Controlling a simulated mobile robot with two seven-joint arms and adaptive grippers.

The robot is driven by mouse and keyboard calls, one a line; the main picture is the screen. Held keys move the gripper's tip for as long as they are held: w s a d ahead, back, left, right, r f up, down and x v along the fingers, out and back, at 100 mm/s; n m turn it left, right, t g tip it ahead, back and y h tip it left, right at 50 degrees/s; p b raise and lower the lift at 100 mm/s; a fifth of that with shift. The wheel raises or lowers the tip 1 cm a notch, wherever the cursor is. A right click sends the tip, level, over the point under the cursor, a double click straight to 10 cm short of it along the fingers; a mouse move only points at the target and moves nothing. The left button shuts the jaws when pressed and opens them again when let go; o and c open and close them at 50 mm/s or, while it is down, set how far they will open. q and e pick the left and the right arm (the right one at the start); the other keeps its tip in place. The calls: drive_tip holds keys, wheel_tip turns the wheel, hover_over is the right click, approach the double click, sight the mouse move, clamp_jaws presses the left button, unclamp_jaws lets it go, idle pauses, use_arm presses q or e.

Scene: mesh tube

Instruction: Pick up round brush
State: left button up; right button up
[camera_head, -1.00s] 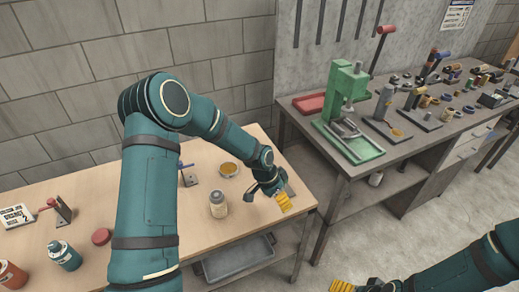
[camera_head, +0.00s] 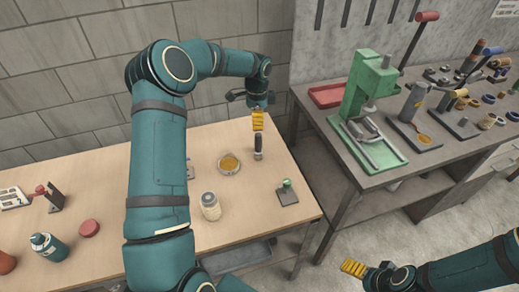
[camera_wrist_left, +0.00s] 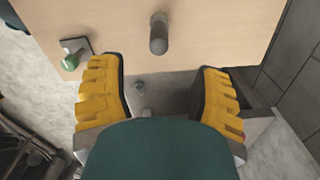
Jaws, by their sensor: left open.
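The likely round brush (camera_head: 258,147) is a small dark upright cylinder with a grey lower part, near the right end of the wooden table. In the left wrist view, it (camera_wrist_left: 158,34) shows as a grey-brown cylinder beyond the fingertips, between their lines. My left gripper (camera_head: 258,121) is just above and behind it in the head view. In the wrist view its yellow fingers (camera_wrist_left: 160,70) are wide apart with nothing between them. My right gripper (camera_head: 354,268) is at the lower right, away from the table; its opening is unclear.
On the wooden table (camera_head: 130,175) are a dish of amber stuff (camera_head: 229,163), a pale jar (camera_head: 210,206) and a small plate with a green knob (camera_head: 287,194). A metal bench (camera_head: 350,172) with a green press (camera_head: 370,90) stands to the right.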

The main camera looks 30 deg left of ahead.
sight(258, 134)
use_arm(q)
wheel_tip(258, 134, down, 10)
drive_tip(key=shift+d+r, duration=0.1)
drive_tip(key=shift+d, duration=0.05)
idle(0.4)
clamp_jaws()
